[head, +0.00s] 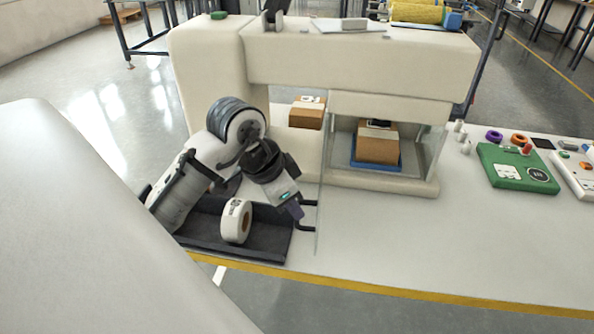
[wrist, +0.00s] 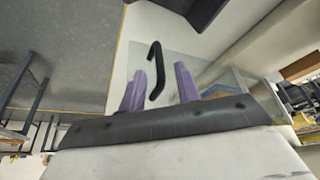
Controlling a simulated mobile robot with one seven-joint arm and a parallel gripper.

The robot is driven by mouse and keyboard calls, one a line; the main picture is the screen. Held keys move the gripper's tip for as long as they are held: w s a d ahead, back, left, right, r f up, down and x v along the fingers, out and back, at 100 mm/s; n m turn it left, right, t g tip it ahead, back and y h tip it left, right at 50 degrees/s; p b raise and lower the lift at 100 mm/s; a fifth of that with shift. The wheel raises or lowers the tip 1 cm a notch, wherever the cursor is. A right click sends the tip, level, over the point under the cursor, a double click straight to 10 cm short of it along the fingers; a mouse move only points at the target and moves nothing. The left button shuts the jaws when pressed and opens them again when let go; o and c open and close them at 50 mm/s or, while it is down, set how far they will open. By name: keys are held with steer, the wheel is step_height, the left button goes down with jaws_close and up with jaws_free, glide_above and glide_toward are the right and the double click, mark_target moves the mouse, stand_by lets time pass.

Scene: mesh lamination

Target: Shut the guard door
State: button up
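The guard door (head: 322,190) is a clear glass panel seen nearly edge-on in the head view. It stands open, swung out toward the front from the left side of the machine's opening. Its black bar handle (head: 307,227) is on the panel's left face. My gripper (head: 296,210) is close to the left of the handle, with purple fingers. In the wrist view my gripper (wrist: 160,70) is open, and the handle (wrist: 156,72) shows between the two fingers. Whether a finger touches it I cannot tell.
The machine (head: 350,60) has a brown box (head: 377,145) on a blue tray (head: 405,160) inside its opening. A dark tray (head: 265,240) with a white roll (head: 236,221) lies below my arm. A green panel (head: 515,170) is at right; the front table is clear.

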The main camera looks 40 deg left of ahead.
mark_target(297, 223)
steer(key=shift+x, duration=1.95)
jaws_close()
